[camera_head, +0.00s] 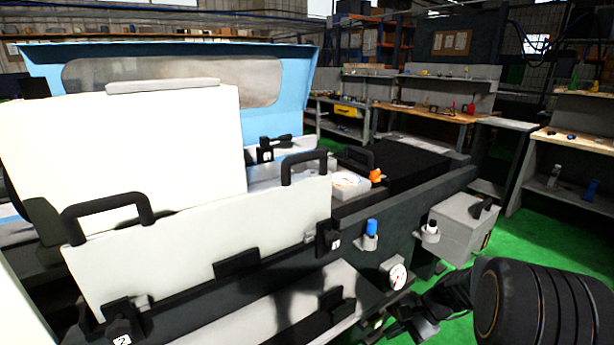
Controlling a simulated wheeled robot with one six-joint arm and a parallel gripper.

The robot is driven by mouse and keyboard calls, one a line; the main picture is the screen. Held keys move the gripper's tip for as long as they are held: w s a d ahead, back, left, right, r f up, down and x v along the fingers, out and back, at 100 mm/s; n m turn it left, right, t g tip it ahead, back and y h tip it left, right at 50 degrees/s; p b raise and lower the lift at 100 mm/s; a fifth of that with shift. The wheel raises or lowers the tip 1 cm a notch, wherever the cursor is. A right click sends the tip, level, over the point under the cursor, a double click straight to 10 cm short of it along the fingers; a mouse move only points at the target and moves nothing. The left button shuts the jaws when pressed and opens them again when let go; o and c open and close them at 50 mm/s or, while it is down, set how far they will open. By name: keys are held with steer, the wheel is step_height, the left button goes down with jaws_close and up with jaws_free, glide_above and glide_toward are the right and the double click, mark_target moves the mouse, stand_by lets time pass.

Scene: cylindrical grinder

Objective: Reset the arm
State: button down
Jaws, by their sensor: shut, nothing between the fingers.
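My arm's black, ringed link (540,302) fills the lower right corner of the head view. My gripper (412,322) is the dark shape just left of it, low in the picture, and is shut and empty. It appears in front of the grinder's lower front, below and right of a round dial gauge (397,276). Its fingertips are dark and hard to make out. I cannot tell whether it touches the machine. The cylindrical grinder (420,205) spans the left and middle, with a white front guard (200,235) bearing black handles.
A blue hood (285,95) with a window stands at the back. A blue knob (371,227) and a grey box (465,225) with a black handle project from the front. Workbenches (430,112) line the back and right. Green floor (560,238) is clear at right.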

steer(key=s+a+r+n+t+h+p, duration=0.1)
steer(key=s+r+n+h+p, duration=0.2)
steer(key=r, duration=0.5)
steer(key=s+a+r+n+t+h+p, duration=0.1)
steer(key=s+r+n+p, duration=0.3)
steer(key=r, duration=0.4)
steer(key=s+a+r+n+t+h+p, duration=0.1)
steer(key=s+a+r+n+h+p, duration=0.1)
steer(key=r, duration=0.6)
steer(key=s+n+h+p, duration=0.1)
steer(key=h+p, duration=0.1)
steer(key=p, duration=0.1)
steer(key=shift+s+r+n+t+h, duration=0.25)
steer(key=shift+s+n+t+h, duration=0.05)
steer(key=shift+n, duration=0.1)
steer(key=shift+d, duration=0.1)
